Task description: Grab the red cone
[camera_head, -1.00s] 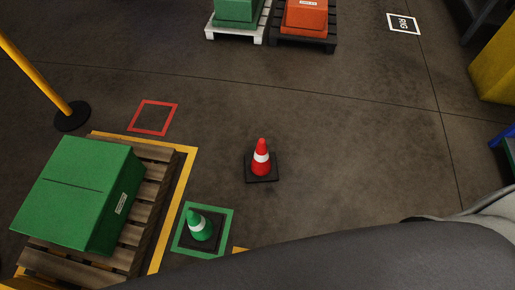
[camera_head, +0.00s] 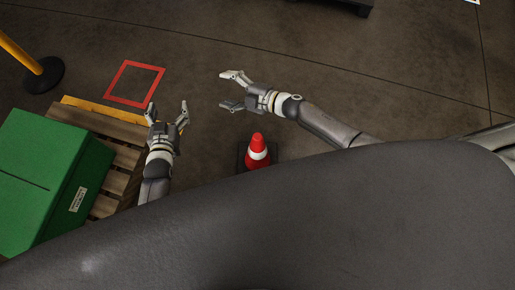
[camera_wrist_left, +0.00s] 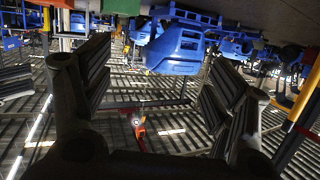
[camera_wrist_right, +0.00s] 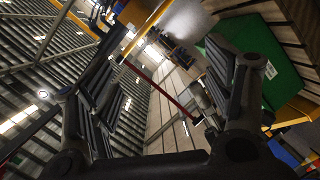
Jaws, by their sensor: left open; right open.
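The red cone (camera_head: 257,152) with a white band stands upright on its black square base in the head view, close to the edge of my dark body, which covers the area below it. My right gripper (camera_head: 226,90) is open and empty, up and slightly left of the cone, pointing left. My left gripper (camera_head: 168,108) is open and empty, left of the cone, pointing up the picture. Neither gripper touches the cone. The left gripper's fingers (camera_wrist_left: 160,95) and the right gripper's fingers (camera_wrist_right: 165,105) stand apart in their wrist views. I cannot make out the cone in either wrist view.
A green box (camera_head: 45,180) sits on a wooden pallet (camera_head: 125,158) at the left. A red square outline (camera_head: 134,83) is on the floor above it. A yellow post with a black base (camera_head: 40,75) stands at upper left.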

